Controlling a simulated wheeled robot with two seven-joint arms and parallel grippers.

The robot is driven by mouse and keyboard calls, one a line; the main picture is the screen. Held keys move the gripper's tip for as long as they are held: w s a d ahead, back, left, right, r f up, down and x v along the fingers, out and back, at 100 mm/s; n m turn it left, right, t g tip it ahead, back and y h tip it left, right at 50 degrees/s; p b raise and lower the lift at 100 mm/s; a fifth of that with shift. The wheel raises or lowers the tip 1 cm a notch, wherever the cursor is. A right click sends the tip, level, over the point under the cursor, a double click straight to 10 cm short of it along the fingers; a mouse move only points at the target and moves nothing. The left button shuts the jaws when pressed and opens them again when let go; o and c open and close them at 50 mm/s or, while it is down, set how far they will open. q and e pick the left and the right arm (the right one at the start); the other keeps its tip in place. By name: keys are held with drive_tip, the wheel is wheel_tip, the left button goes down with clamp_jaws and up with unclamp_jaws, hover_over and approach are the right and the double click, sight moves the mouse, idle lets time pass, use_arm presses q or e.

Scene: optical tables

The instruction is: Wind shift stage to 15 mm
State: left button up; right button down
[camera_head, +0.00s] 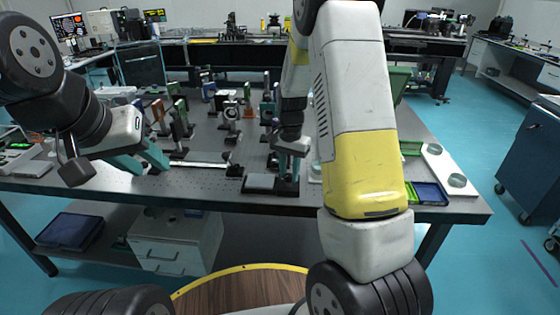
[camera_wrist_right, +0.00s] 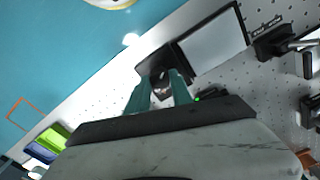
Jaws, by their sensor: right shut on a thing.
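The shift stage, a dark block with a flat grey plate, lies near the front edge of the table in the head view (camera_head: 261,184). It also shows in the right wrist view (camera_wrist_right: 212,42). My right gripper (camera_wrist_right: 162,88) has its teal fingers on both sides of a small dark knob (camera_wrist_right: 160,78) at the stage's end and is shut on it. In the head view the right gripper (camera_head: 289,160) is over the stage's right end, its fingertips not clear. No scale reading is legible. My left gripper (camera_head: 142,164) is open and empty above the table's left part.
Several posts and optical mounts (camera_head: 228,100) stand behind the stage on the perforated table (camera_head: 205,185). A rail (camera_head: 200,163) lies left of it. Green and blue trays (camera_head: 428,193) and a white holder (camera_head: 448,172) are at the right. A small green light (camera_wrist_right: 197,99) shows beside the right fingers.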

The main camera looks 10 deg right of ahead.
sight(289, 175)
drive_tip(key=shift+m, duration=0.4)
drive_tip(key=c, duration=1.1)
unclamp_jaws()
wheel_tip(289, 175, up, 7)
drive_tip(key=shift+r, duration=0.45)
